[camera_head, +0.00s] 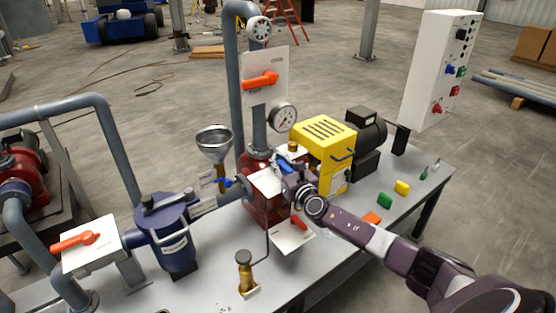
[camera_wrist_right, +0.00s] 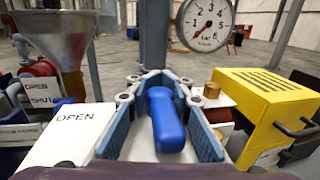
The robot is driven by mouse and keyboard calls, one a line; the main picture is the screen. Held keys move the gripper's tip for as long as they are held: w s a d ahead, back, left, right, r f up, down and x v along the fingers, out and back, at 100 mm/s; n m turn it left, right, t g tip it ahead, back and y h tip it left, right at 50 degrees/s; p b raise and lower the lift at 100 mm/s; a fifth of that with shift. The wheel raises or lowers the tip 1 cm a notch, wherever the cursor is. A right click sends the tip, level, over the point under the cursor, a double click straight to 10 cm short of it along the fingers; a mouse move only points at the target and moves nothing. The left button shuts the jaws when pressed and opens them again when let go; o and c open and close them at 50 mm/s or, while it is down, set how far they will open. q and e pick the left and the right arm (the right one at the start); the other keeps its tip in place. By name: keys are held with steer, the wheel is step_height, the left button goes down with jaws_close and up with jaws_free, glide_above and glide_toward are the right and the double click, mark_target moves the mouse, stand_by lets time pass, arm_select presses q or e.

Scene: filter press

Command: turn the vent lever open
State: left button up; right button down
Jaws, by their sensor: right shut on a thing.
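The vent lever is a blue rounded handle (camera_wrist_right: 165,120), standing between the blue-padded fingers of my right gripper (camera_wrist_right: 158,84) in the right wrist view. A white plate marked OPEN (camera_wrist_right: 75,130) lies just left of the fingers. In the head view my right gripper (camera_head: 283,163) reaches in from the lower right and is shut on the lever, above the red housing at the middle of the bench. The gripper hides most of the lever there. My left gripper is not in view.
A yellow machine (camera_head: 325,145) stands close right of the gripper. A pressure gauge (camera_head: 283,117) and grey pipe rise behind it. A metal funnel (camera_head: 214,145) and blue strainer (camera_head: 172,230) stand to the left. Small coloured blocks lie on the bench's right part.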

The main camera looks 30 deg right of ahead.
steer(key=shift+s+a+f, duration=0.1)
steer(key=shift+f, duration=0.15)
steer(key=c, duration=2.3)
jaws_free()
steer(key=shift+c, duration=0.2)
steer(key=o, duration=0.5)
steer(key=shift+s+r, duration=0.15)
steer(key=s+a, duration=0.1)
steer(key=s, duration=1)
steer(key=shift+s+a, duration=0.15)
steer(key=shift+s, duration=0.25)
